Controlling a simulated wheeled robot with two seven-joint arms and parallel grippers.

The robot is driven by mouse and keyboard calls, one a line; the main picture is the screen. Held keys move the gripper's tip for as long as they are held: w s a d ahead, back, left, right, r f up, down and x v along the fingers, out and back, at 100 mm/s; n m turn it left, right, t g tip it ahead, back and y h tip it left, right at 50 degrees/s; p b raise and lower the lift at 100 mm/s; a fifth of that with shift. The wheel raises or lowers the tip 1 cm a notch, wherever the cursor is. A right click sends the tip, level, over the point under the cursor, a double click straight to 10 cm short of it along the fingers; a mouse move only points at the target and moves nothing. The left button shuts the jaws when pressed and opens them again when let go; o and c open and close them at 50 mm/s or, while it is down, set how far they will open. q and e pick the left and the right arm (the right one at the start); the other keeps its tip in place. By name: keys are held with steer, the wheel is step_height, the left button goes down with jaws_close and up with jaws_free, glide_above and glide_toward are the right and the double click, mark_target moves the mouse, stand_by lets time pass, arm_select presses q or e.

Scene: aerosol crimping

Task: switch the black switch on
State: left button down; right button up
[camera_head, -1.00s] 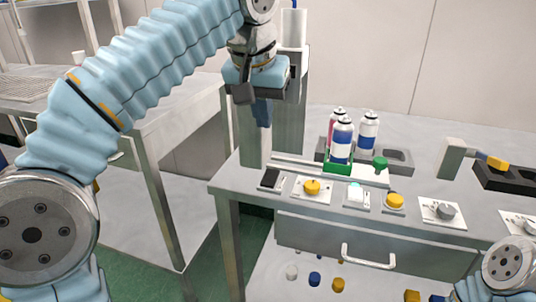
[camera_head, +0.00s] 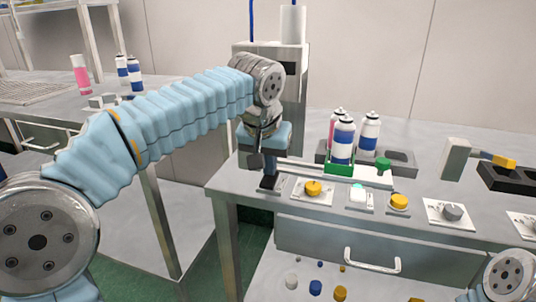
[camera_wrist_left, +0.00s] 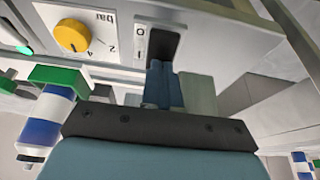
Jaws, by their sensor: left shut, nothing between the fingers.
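The black switch (camera_head: 268,183) is on the left end of the table's front edge, mostly under my left gripper in the head view. In the left wrist view the black switch (camera_wrist_left: 164,44) is a dark rocker beside a white label marked 0 and 1. My left gripper (camera_head: 270,174) points down right over it. Its blue fingers (camera_wrist_left: 160,70) are shut with nothing between them, and their tips overlap the switch's near end in the wrist view. I cannot tell whether they touch it. My right gripper is out of view.
A yellow dial (camera_head: 313,188), a lit white button (camera_head: 358,195), a yellow button (camera_head: 399,201) and a grey knob (camera_head: 453,212) line the table's front. Spray cans (camera_head: 342,140) stand behind in a green holder. A drawer handle (camera_head: 372,262) sticks out below.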

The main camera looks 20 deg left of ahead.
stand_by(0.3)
arm_select(q)
steer(key=shift+w+f, duration=0.1)
steer(key=shift+f, duration=0.3)
steer(key=shift+f, duration=0.15)
steer(key=shift+s, duration=0.8)
